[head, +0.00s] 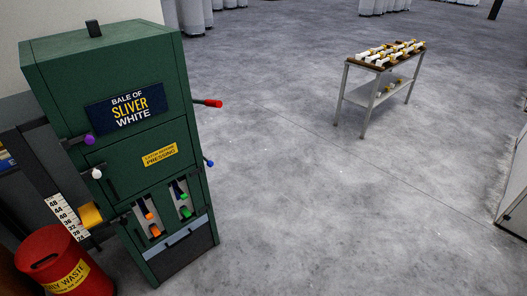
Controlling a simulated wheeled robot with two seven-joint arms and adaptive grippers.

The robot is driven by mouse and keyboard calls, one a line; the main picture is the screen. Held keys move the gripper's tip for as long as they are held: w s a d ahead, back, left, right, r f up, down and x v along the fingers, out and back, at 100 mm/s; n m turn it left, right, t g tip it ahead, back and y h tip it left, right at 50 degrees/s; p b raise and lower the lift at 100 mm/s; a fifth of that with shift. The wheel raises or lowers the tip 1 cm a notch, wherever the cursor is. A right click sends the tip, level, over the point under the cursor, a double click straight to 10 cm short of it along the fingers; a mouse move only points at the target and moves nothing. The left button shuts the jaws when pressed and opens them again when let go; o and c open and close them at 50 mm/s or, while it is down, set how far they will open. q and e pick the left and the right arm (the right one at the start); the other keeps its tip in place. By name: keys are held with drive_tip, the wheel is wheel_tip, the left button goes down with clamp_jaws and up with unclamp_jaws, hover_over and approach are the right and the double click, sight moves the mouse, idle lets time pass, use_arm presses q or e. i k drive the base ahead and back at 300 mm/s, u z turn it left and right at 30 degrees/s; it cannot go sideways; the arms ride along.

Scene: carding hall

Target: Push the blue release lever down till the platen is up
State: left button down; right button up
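The green baling press (130,150) stands at the left, with a sign reading "Bale of sliver white". A short lever with a blue tip (208,163) sticks out from its right side, below a longer red-handled lever (208,103). The blue-tipped lever slopes slightly down toward its tip. The platen cannot be made out; the closed front hides the inside. A white number scale (66,216) stands at the press's left side, with a yellow block (91,215) beside it. Neither of my grippers is in view.
Purple (88,139) and white (96,173) knobs stick out at the press's left. A red waste bin (62,262) stands at its front left. A trolley (360,95) with white rolls is farther back. A pale cabinet (513,190) is at the right edge. Floor right of the press is clear.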

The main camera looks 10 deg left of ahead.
sight(210, 164)
drive_tip(key=z, duration=0.6)
drive_tip(key=i, duration=1.6)
drive_tip(key=u, duration=0.75)
drive_tip(key=i, duration=0.65)
drive_tip(key=u, duration=0.5)
